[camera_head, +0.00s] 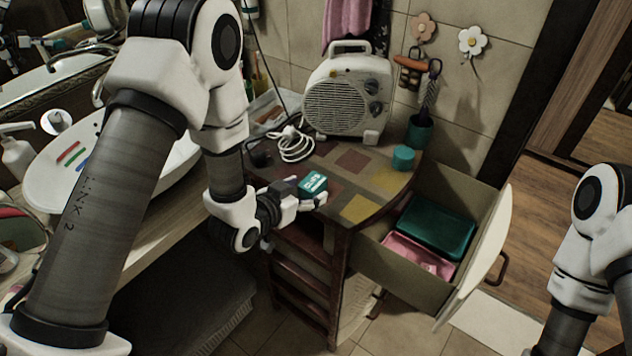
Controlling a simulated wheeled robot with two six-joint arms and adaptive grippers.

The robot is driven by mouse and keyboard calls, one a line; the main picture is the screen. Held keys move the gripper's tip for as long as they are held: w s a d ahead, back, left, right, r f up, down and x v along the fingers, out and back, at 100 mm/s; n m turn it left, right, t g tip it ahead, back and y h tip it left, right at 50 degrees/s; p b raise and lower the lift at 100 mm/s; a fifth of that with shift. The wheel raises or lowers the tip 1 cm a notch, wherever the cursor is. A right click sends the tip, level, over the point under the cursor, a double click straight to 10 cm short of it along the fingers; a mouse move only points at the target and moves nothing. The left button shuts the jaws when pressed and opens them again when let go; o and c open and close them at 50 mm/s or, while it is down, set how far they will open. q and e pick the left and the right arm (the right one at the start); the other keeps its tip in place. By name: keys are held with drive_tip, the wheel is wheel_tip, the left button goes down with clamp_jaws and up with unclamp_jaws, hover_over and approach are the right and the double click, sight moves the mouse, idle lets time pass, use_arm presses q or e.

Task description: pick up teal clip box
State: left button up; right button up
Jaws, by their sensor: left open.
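A small teal box (313,184) with white marks on top sits near the front left edge of the patchwork table (352,161). My left gripper (299,195) is open, right at the left side of this box. I cannot tell whether its fingers touch the box. A larger flat teal box (436,227) lies in the open drawer, beside a pink box (418,256). I cannot tell for certain which teal box is the clip box. My right arm shows at the right edge, but its gripper is out of view.
A white fan heater (349,96) and its coiled white cable (291,145) stand at the back of the table. A teal round tub (403,157) is at the right. The open drawer (399,286) juts out in front. A white basin (45,183) is at left.

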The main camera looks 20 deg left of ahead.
sight(308, 186)
use_arm(q)
drive_tip(key=p+x, duration=0.1)
drive_tip(key=x, duration=0.1)
drive_tip(key=a+p+x, duration=0.1)
drive_tip(key=x, duration=0.1)
drive_tip(key=shift+w+f, duration=0.15)
drive_tip(key=shift+w, duration=0.25)
drive_tip(key=shift+w+d+f, duration=0.1)
drive_tip(key=shift+d, duration=0.15)
drive_tip(key=shift+a, duration=0.15)
drive_tip(key=c, duration=1.2)
